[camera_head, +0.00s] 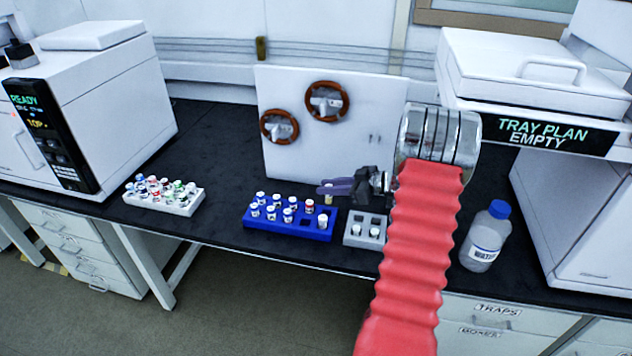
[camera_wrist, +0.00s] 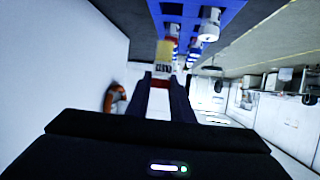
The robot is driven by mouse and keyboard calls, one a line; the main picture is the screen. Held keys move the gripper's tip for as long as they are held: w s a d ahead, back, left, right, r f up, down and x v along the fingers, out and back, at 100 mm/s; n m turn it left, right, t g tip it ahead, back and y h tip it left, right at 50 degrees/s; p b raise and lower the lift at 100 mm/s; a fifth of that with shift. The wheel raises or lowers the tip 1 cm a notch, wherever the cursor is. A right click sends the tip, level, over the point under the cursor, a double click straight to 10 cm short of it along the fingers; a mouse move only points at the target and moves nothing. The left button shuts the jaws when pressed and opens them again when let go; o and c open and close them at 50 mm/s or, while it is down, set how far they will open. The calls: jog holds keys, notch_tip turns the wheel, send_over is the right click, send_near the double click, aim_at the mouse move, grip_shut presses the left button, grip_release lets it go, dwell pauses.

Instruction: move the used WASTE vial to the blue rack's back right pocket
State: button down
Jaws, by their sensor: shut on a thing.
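My gripper (camera_head: 340,187) is shut on a small vial (camera_head: 328,197), held upright above the back right part of the blue rack (camera_head: 287,232). In the wrist view the held vial (camera_wrist: 164,48) is yellowish with a dark-lettered label, only partly readable, between the fingers of my gripper (camera_wrist: 162,82). The blue rack also shows in the wrist view (camera_wrist: 232,8). White-capped vials stand in both its rows, one (camera_head: 322,221) at the front right. An empty front pocket is left of that one. The back right pocket lies below the held vial and is hard to make out.
A grey rack (camera_head: 349,240) with two vials in front stands just right of the blue rack. A white rack (camera_head: 168,206) of vials is at left. A water bottle (camera_head: 487,236) stands at right. A white panel (camera_head: 330,150) with two brown rings rises behind.

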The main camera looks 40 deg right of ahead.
aim_at(327, 196)
jog(key=shift+w+a, duration=0.2)
jog(key=shift+w, duration=0.05)
jog(key=shift+f, duration=0.15)
jog(key=shift+f, duration=1.95)
jog(key=shift+f, duration=1.6)
jog(key=c, duration=1.5)
grip_release()
jog(key=shift+o, duration=0.5)
jog(key=o, duration=0.3)
